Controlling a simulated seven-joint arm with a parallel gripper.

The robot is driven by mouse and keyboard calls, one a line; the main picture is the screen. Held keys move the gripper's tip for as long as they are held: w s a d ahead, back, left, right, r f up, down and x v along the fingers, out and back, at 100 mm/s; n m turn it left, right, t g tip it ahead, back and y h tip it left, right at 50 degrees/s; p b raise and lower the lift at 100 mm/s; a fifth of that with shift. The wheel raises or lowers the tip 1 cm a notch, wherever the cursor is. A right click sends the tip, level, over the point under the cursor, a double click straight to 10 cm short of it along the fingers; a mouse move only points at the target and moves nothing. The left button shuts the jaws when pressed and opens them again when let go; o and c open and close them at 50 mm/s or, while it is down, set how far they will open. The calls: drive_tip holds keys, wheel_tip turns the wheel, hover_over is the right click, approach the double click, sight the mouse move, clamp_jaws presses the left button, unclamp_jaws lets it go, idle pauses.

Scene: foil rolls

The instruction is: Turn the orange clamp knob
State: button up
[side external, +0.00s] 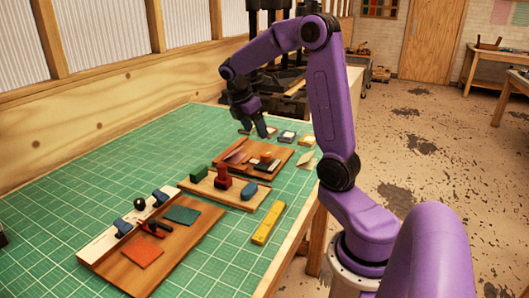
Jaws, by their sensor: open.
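A small orange knob (266,156) stands on the far wooden board (283,155), among small dark and light parts. I take it for the clamp knob; it is too small to make out its turn angle. My gripper (255,133) points down over the far end of the green mat, beyond and slightly left of the knob in the picture. It is open and apart from the knob. Nothing shows between its fingers.
A near board (180,250) carries blue clamps, a black knob and coloured squares. A yellow bar (267,223) lies right of these.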

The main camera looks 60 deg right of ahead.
sight(266, 154)
drive_tip(key=x, duration=1.1)
drive_tip(key=shift+f, duration=0.1)
drive_tip(key=c, duration=1.1)
